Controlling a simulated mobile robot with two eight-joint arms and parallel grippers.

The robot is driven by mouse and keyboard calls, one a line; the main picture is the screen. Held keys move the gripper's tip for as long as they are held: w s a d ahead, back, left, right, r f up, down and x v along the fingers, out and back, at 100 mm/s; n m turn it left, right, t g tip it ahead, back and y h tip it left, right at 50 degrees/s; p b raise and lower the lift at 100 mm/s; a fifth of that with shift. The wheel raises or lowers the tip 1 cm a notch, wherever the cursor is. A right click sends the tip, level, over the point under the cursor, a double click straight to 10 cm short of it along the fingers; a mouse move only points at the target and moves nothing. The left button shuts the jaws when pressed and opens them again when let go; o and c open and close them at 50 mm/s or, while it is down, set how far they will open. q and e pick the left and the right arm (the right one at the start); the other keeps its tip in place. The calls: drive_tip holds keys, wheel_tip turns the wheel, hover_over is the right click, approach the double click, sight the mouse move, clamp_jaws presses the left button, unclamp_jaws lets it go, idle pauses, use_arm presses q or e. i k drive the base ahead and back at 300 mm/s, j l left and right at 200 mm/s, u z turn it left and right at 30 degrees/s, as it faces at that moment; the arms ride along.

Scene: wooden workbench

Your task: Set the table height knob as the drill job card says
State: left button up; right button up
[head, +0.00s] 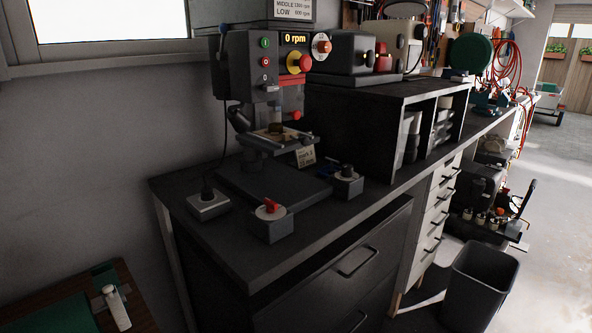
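A dark drill press (240,80) stands on the black workbench, and its display (294,38) reads 0 rpm. A small card (305,157) hangs by the drill table (275,143); its print is too small to read surely. A box with a red knob (270,207) sits in front of the press. A box with a black knob (347,172) sits to its right. A round red-and-white dial (321,45) is at the press head's right. I cannot tell which knob sets the table height. Neither of my grippers is in view.
A sign (293,9) above lists middle and low rpm. Green and red buttons and a yellow-based red stop button (298,62) are on the press. A socket box (208,204) is at the left. A dark shelf unit (390,105) stands right; a bin (479,284) is on the floor.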

sight(347, 169)
drive_tip(key=i+l+u, duration=0.1)
drive_tip(key=u, duration=0.35)
drive_tip(key=l+u, duration=0.2)
drive_tip(key=u, duration=0.25)
drive_tip(key=i+l+u, duration=0.15)
drive_tip(key=l, duration=0.2)
drive_tip(key=l+u, duration=0.15)
drive_tip(key=l, duration=0.2)
drive_tip(key=i+l+u, duration=0.15)
drive_tip(key=l, duration=0.25)
